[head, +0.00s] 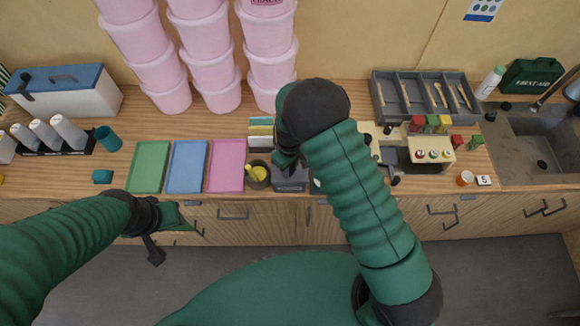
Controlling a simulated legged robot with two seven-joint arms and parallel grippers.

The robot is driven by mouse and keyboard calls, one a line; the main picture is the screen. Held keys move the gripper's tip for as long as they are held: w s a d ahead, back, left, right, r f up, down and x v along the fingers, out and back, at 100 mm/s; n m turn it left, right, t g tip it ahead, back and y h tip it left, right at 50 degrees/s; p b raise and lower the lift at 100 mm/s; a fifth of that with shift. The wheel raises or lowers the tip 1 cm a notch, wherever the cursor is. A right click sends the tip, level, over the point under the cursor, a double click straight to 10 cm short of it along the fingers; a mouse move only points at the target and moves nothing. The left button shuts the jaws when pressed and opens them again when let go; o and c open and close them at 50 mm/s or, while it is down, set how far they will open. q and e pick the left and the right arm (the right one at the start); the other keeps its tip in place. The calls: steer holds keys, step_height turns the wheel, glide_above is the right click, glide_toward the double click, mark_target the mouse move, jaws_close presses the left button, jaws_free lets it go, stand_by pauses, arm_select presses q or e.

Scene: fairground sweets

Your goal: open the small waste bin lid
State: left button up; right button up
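A small dark grey box (290,183), which looks like the small waste bin, stands near the counter's front edge. My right gripper (287,162) is just above and behind it, and my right arm covers part of the area. I cannot tell whether the gripper touches the lid, whether its fingers are open or shut, or whether the lid is raised. My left gripper (168,232) hangs in front of the counter's front edge, far to the left of the bin; its finger state is unclear.
A dark pot with yellow contents (257,175) stands just left of the bin. Green (149,167), blue (187,167) and pink (226,166) trays lie further left. Stacked pink tubs (212,55) stand behind. A machine (432,150) stands to the right, before a cutlery tray (390,113).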

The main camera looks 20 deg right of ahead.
steer(key=shift+d, duration=0.15)
jaws_close()
steer(key=shift+a, duration=0.2)
stand_by(0.7)
